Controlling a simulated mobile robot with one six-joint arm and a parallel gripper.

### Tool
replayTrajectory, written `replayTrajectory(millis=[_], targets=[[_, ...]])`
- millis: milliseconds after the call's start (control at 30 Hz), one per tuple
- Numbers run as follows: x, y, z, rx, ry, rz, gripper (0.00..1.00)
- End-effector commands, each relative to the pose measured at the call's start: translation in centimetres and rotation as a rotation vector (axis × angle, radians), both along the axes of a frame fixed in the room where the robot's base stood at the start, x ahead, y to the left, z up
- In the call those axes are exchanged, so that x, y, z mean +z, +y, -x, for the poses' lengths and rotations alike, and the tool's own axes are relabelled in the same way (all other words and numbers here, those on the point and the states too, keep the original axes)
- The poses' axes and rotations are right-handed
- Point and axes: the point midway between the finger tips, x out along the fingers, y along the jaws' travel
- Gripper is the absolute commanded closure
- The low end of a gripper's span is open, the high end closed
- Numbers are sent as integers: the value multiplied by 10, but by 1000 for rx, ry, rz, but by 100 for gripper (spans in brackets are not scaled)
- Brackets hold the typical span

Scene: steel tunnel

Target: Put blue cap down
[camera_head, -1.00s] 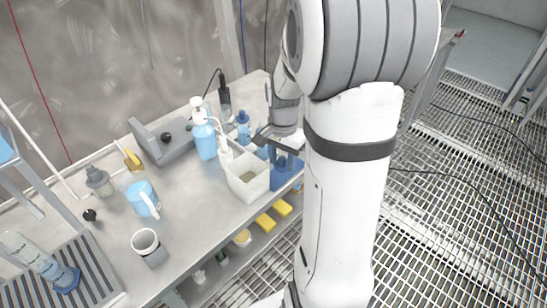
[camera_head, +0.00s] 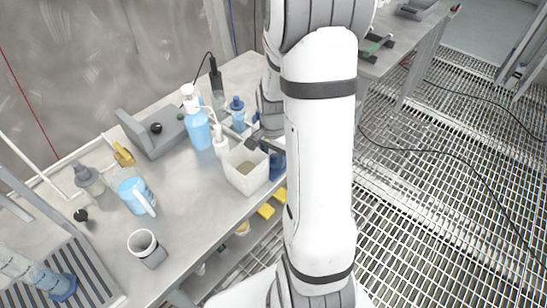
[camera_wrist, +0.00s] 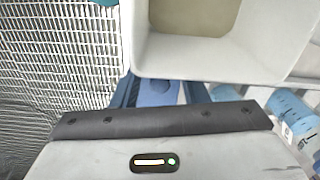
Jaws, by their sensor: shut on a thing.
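My gripper (camera_head: 262,146) is beside the white open bin, at the table's front edge, partly hidden by my own arm. In the wrist view, blue shows at its jaws, just below the bin rim. The gripper is shut on the blue cap (camera_wrist: 157,92), only part of which shows between the dark blue fingers. In the head view the blue at the gripper is largely covered by my arm, and I cannot separate cap from fingers there. Whether the cap touches any surface cannot be told.
The white bin (camera_head: 230,172) stands right beside the gripper; its wall shows close up in the wrist view (camera_wrist: 210,62). Clear tabletop lies left of the bin.

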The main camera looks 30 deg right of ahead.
Motion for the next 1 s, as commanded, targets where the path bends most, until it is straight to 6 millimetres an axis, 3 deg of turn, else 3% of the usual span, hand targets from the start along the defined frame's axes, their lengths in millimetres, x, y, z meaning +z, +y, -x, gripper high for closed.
replayTrajectory(millis=[433,467,700,1000], targets=[[-11,-1,0,-2,0,0,81],[-11,-1,0,-2,0,0,59],[-10,-1,0,-2,0,0,39],[-7,-1,0,-3,0,0,38]])
